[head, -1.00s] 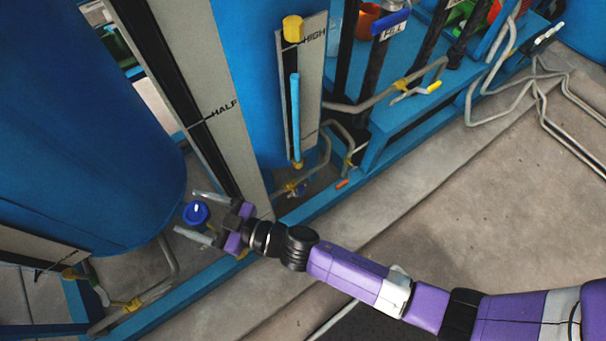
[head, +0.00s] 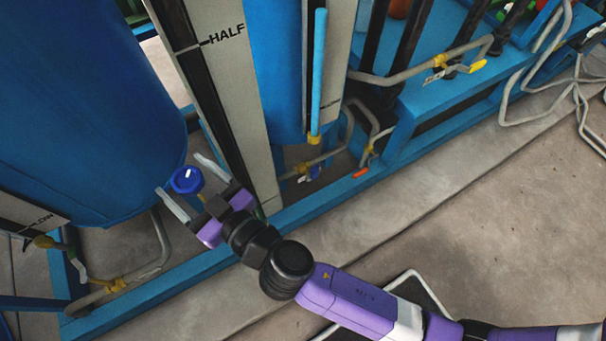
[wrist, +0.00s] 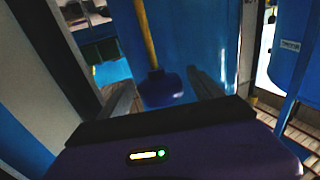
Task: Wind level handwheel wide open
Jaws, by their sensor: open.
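The handwheel is a small round blue knob (head: 187,180) with a pale mark on its face, low beside the large blue tank at the left of the head view. In the wrist view the handwheel (wrist: 161,89) is dark blue-purple on the end of a yellow stem. My gripper (head: 181,174) is open, with one finger on either side of the handwheel. In the wrist view, narrow gaps show between the knob and both fingers (wrist: 162,84). I cannot tell whether either finger touches it. The valve body behind the knob is mostly hidden in the head view.
The blue tank (head: 80,110) rises close to my gripper. A level board marked HALF (head: 225,80) stands to its right. A blue frame rail (head: 330,188) runs along the floor below. Bent grey pipes (head: 160,245) lie nearby. Open concrete floor (head: 490,220) is at right.

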